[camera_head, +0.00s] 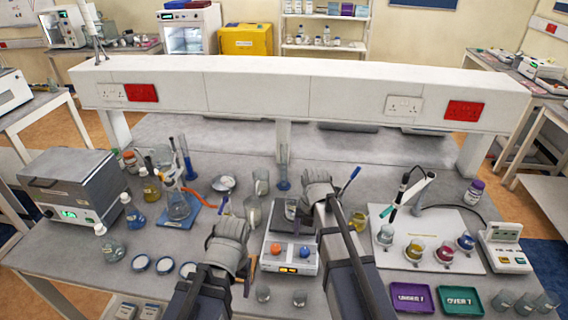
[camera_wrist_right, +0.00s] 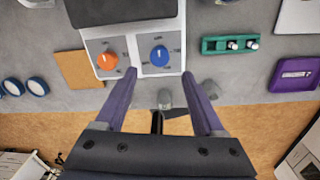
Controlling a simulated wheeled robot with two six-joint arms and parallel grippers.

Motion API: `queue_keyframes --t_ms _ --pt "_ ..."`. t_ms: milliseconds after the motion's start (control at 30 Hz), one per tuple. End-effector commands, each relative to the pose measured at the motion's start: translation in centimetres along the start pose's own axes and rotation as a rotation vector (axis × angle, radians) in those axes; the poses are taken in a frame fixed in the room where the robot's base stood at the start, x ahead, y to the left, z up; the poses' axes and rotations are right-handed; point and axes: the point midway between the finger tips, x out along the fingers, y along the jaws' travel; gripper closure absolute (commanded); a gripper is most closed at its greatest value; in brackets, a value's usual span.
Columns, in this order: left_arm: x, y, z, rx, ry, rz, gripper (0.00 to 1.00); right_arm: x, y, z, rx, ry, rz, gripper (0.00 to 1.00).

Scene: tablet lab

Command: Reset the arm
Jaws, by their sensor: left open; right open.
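A glass beaker (camera_head: 291,210) stands at the stirrer's plate, partly hidden by my right gripper. My left gripper (camera_head: 228,246) is left of the stirrer, above the bench; its fingertips are not clear.
Several glass flasks (camera_head: 180,207) and round dishes (camera_head: 141,264) stand on the left. A white mat (camera_head: 425,252) with coloured beakers and a probe stand is on the right. A purple tray (camera_head: 412,298) and a green tray (camera_head: 463,301) lie at the front right. A white shelf (camera_head: 300,92) crosses behind.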

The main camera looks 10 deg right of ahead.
Motion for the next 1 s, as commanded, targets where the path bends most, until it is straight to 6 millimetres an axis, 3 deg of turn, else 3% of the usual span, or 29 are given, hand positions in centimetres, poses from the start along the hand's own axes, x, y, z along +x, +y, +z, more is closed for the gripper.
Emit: queue_keyframes --t_ms 133,267,1000 --pt "0.3 0.0 0.0 0.000 0.000 0.000 0.29 0.3 0.1 -0.5 0.043 0.000 -0.003 0.29" --pt "1.1 0.1 -0.1 0.001 0.000 0.000 0.29 1.2 0.7 -2.2 0.224 0.000 -0.015 0.29" --pt "6.8 0.6 -0.4 0.007 0.000 -0.001 0.29 6.9 3.0 -15.1 1.878 -0.125 -0.071 0.29"
